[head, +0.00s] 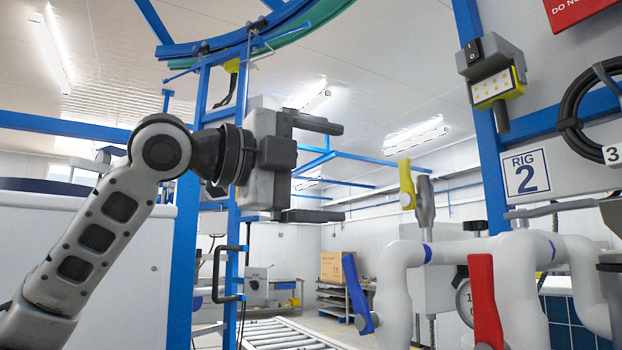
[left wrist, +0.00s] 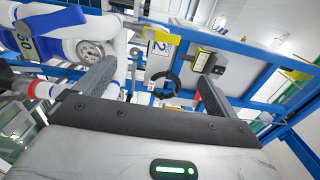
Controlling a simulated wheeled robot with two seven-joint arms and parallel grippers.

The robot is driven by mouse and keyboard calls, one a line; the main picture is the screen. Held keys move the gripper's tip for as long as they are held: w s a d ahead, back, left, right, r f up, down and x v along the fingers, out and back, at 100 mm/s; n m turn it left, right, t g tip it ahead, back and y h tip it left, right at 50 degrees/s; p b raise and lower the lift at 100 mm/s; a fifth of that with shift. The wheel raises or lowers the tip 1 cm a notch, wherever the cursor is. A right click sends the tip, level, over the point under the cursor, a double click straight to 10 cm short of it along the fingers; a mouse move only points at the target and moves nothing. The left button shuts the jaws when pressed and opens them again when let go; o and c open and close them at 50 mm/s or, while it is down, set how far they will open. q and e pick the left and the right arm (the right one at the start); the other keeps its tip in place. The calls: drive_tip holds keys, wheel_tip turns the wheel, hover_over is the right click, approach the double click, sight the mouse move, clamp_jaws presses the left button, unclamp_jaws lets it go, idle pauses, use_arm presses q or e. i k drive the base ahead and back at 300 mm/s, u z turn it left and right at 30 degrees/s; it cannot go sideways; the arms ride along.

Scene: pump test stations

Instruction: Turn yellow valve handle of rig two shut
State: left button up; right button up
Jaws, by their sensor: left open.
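The yellow valve handle (head: 407,184) stands upright above the white pipework, left of the RIG 2 sign (head: 526,172). In the left wrist view the yellow handle (left wrist: 152,33) shows beyond the fingers, near the top, by the sign. My left gripper (head: 340,172) is open and empty, its two dark fingers pointing right, one above the other. In the head picture it is left of the yellow handle, with a gap between them. Both fingers also show in the left wrist view (left wrist: 157,72), apart with nothing between them. My right gripper is out of view.
A blue handle (head: 357,292) and a red handle (head: 484,298) sit lower on the white pipes (head: 398,290). A lamp box (head: 492,80) and a coiled black hose (head: 575,110) are at upper right.

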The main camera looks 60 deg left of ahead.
sight(409, 200)
drive_tip(key=k, duration=1)
